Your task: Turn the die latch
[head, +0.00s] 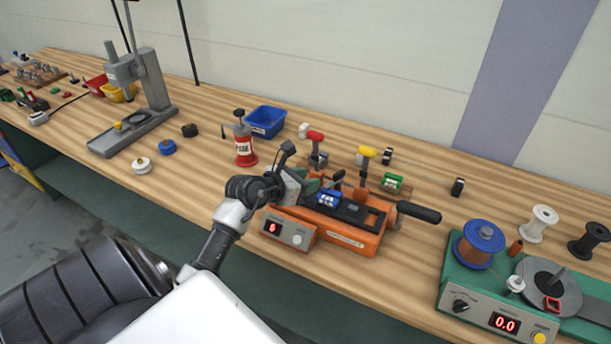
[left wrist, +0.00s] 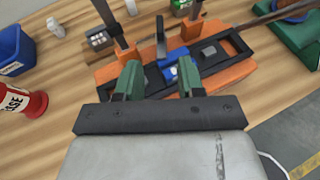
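An orange machine (head: 345,240) with a black top channel stands on the wooden bench. A blue block (head: 327,198) sits in its channel; it also shows in the left wrist view (left wrist: 177,71). A small black lever (head: 338,177) stands up just behind the block and shows upright in the left wrist view (left wrist: 160,37). I cannot tell for sure which part is the die latch. My left gripper (head: 310,186) is at the machine's left end. In the left wrist view its green fingers (left wrist: 160,80) are apart, with the blue block beyond and between them. My right gripper is not in view.
A black crank handle (head: 418,212) sticks out right. A green winder (head: 465,290) is at right. Bench in front is narrow.

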